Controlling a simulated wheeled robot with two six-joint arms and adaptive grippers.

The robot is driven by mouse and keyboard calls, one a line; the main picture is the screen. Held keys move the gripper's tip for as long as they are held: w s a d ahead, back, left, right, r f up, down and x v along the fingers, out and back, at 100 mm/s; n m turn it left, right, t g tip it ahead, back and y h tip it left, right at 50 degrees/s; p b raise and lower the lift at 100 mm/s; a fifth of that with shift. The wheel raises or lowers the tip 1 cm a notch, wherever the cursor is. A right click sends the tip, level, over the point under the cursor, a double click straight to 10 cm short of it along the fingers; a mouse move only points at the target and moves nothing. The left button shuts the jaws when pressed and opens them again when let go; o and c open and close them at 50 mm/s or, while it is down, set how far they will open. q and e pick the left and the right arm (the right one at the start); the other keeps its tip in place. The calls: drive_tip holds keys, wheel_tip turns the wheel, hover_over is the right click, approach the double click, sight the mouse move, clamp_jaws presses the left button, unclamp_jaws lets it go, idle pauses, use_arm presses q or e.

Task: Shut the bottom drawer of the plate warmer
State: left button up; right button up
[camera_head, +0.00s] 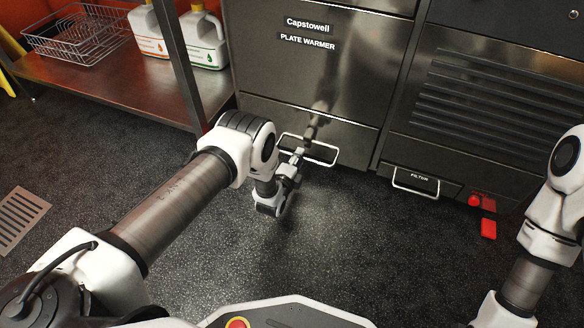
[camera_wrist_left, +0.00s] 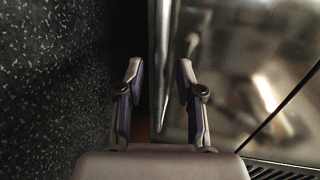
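The plate warmer (camera_head: 300,65) is a steel cabinet with its name on a label. Its bottom drawer (camera_head: 350,135) has a plain steel front with a pale bar handle (camera_head: 323,160) low on it. How far the drawer stands out is hard to tell. My left gripper (camera_head: 298,156) is at the left part of this handle, and I cannot tell whether it touches. My right gripper is outside the views.
A filter drawer (camera_head: 414,182) with its own handle and a red part (camera_head: 488,229) lie to the right. A steel shelf (camera_head: 120,85) with a wire rack (camera_head: 75,35) and white jugs (camera_head: 203,40) stands at the left. The speckled floor (camera_head: 350,230) in front is clear.

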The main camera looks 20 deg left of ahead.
use_arm(q)
drive_tip(key=v, duration=1)
drive_tip(key=shift+r, duration=0.1)
